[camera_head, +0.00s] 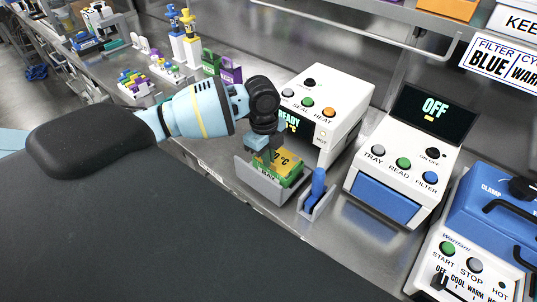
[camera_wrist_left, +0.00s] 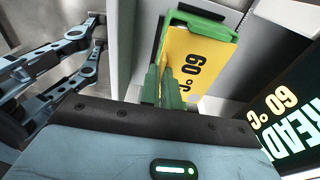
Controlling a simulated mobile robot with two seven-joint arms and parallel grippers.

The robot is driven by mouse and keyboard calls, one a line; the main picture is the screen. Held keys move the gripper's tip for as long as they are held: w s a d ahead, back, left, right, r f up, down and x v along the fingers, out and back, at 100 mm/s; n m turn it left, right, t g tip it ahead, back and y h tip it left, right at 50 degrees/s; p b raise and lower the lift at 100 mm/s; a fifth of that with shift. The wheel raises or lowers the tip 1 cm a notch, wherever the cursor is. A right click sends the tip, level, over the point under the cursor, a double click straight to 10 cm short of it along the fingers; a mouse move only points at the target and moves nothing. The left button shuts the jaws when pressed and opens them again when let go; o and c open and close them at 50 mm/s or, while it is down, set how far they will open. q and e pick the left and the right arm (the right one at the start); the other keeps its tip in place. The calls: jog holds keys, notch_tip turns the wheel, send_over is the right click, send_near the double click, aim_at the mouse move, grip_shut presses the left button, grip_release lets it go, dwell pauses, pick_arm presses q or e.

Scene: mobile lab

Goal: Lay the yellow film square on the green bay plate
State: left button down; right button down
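The yellow film square (camera_head: 284,160), marked "60 °C", is over the green bay plate (camera_head: 291,181) inside a grey open-fronted holder in front of the READY machine. In the left wrist view the yellow square (camera_wrist_left: 190,62) has green along its upper edge (camera_wrist_left: 200,24) and side. I cannot tell whether it rests flat on the plate. My left gripper (camera_head: 262,153) points down at the left part of the yellow square and hides some of it. Jointed finger links show at the left of the wrist view, but the fingertip gap is unclear. My right gripper is in neither view.
The grey holder (camera_head: 268,188) has raised walls. A blue lever (camera_head: 318,183) stands just right of it. The white READY machine (camera_head: 322,95) is behind, with the white OFF machine (camera_head: 405,160) to the right. Purple and green holders (camera_head: 231,70) stand behind the arm.

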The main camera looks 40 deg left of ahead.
pick_arm(q)
jog(key=shift+f, duration=0.15)
jog(key=c, duration=1.6)
grip_release()
jog(key=shift+o, duration=0.2)
jog(key=shift+a+r, duration=0.2)
jog(key=shift+r, duration=1.8)
jog(key=shift+a+r, duration=0.2)
jog(key=shift+r, duration=1.75)
jog(key=shift+f, duration=0.1)
